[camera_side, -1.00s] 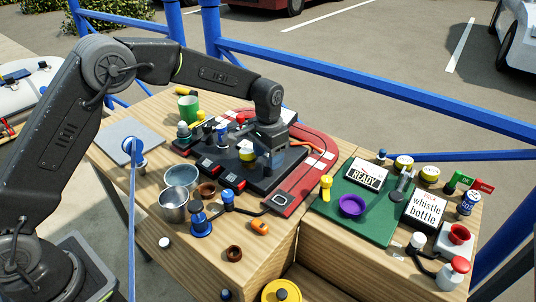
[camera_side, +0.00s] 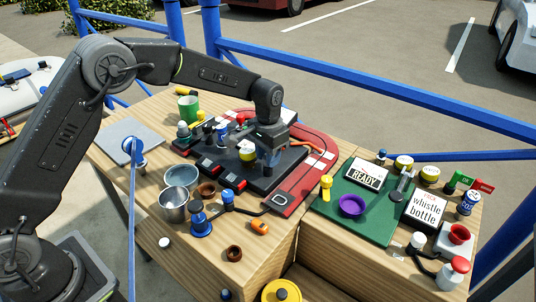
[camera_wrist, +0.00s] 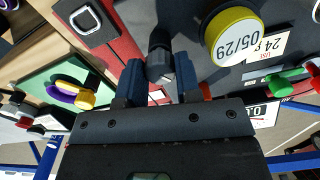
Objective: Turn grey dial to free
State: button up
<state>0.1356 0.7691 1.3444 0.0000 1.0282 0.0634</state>
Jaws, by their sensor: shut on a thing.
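The grey dial (camera_wrist: 159,58) is a dark grey knob standing on the black panel in the wrist view. My gripper (camera_wrist: 157,78) has its two blue fingers closed on either side of it. In the side view my gripper (camera_side: 268,158) points down over the black panel (camera_side: 262,184), just right of a yellow-and-white round piece (camera_side: 246,154). The dial is hidden behind the fingers there. I cannot read any "free" mark or tell the dial's setting.
In the wrist view the yellow-rimmed piece marked 05/29 (camera_wrist: 232,38) stands close beside my fingers. A red strip (camera_side: 284,198) with a square buckle runs along the panel. Metal cups (camera_side: 174,205) stand to the left. A green board (camera_side: 370,228) with a purple ring (camera_side: 352,205) lies to the right.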

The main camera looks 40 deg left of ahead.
jog(key=o, duration=0.9)
jog(key=shift+r, duration=0.15)
notch_tip(320, 180, up, 14)
jog(key=shift+f, duration=0.2)
